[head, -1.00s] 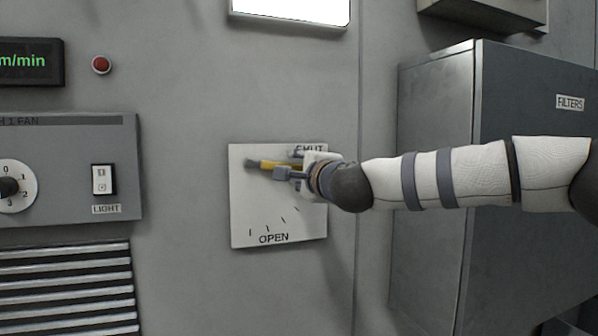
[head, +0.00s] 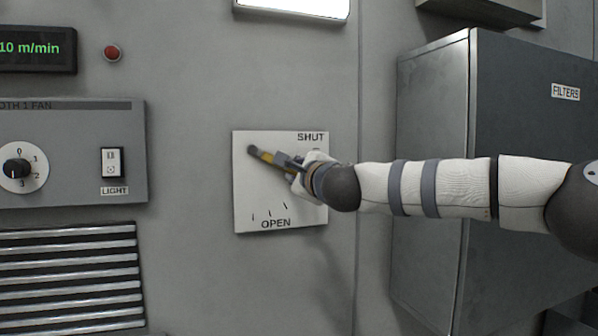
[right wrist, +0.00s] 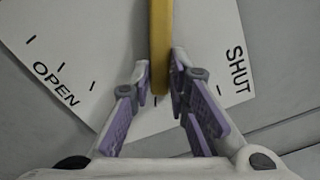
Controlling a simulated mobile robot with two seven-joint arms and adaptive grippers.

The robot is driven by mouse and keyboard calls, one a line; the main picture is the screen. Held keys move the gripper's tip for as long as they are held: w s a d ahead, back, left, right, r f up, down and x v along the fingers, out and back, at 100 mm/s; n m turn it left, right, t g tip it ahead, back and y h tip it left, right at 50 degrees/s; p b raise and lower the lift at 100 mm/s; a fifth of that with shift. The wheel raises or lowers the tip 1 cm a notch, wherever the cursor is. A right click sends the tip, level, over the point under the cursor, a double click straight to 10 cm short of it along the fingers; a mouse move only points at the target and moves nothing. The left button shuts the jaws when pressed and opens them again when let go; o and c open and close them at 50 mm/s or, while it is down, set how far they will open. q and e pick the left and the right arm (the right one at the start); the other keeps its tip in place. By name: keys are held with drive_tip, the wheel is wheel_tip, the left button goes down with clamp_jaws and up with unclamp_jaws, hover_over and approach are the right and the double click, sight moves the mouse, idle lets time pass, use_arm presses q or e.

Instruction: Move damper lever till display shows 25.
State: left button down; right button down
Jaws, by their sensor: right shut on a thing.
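The damper lever (head: 265,156) is a yellow bar on a dark pivot at the upper left of a white plate marked SHUT at the top and OPEN at the bottom (head: 255,195). It slants down to the right from the pivot, below the SHUT mark. My right gripper (head: 290,164) is shut on the lever's outer part. In the right wrist view the yellow lever (right wrist: 160,50) stands between the purple-padded fingers (right wrist: 158,85). The green display (head: 38,48) at the upper left reads "10 m/min", its left end cut off by the picture edge. My left gripper is not in view.
A fan panel (head: 70,120) with a round knob (head: 17,168) and a LIGHT switch (head: 112,163) is left of the plate. A red button (head: 112,53) is above. Slatted vents (head: 70,270) are below. A grey FILTERS cabinet (head: 520,110) stands right, behind my arm.

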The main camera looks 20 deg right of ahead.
drive_tip(key=c, duration=1.5)
unclamp_jaws()
drive_tip(key=shift+w, duration=0.1)
drive_tip(key=s, duration=1.2)
drive_tip(key=shift+d, duration=0.25)
